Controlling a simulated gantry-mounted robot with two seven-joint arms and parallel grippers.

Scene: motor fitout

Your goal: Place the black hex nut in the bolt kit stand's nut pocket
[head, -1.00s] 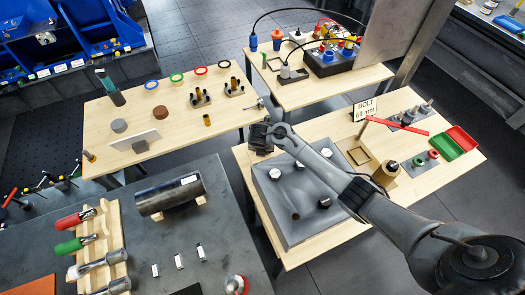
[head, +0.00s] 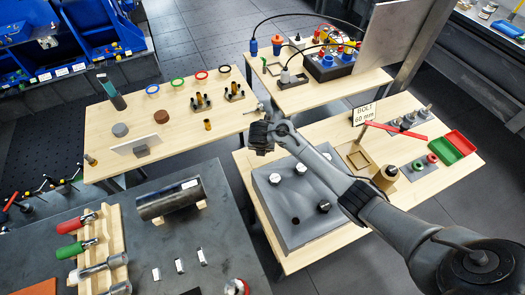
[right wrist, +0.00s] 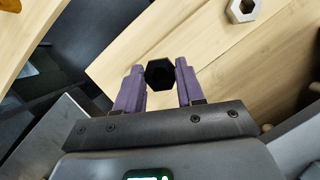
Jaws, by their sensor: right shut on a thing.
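The black hex nut (right wrist: 160,73) shows in the right wrist view between the two purple fingers of my right gripper (right wrist: 160,82). In the head view my right gripper (head: 258,140) is over the gap by the left edge of the right-hand table, and the nut cannot be made out there. A "BOLT 60 mm" sign (head: 365,111) stands on that table, near a wooden piece with a square frame (head: 357,157). I cannot tell which fixture is the bolt kit stand or where its nut pocket is. My left gripper is not in view.
A grey block (head: 275,215) with several bolt heads lies below my right forearm. Red and green bins (head: 458,143) stand at the table's right. A silver hex nut (right wrist: 243,8) lies on wood in the right wrist view. The left wooden table (head: 180,130) holds rings and pegs.

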